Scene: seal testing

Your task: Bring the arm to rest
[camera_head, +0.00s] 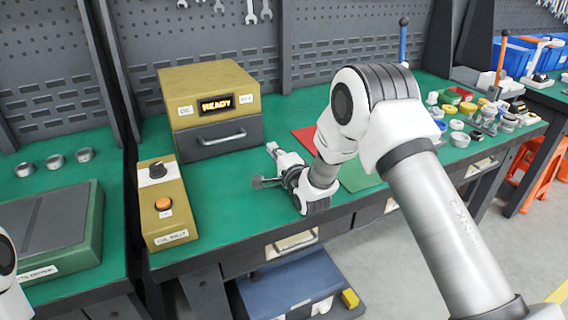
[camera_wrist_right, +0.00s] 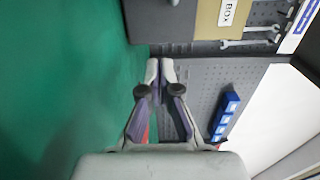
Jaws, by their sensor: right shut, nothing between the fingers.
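My right gripper (camera_head: 272,150) is above the green bench top (camera_head: 230,205), in front of the yellow box and to the right of the control box. In the right wrist view its two fingers (camera_wrist_right: 160,70) meet at the tips with nothing between them. My right arm reaches in from the lower right and covers part of the bench. Of my left arm only a white piece shows at the left edge; its gripper is out of frame.
A yellow box (camera_head: 190,88) with a lit READY display and grey drawer stands behind the gripper. A yellow control box (camera_head: 163,213) with a black knob and orange button stands left. Red and green mats lie partly behind my arm. Several small parts crowd the right end.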

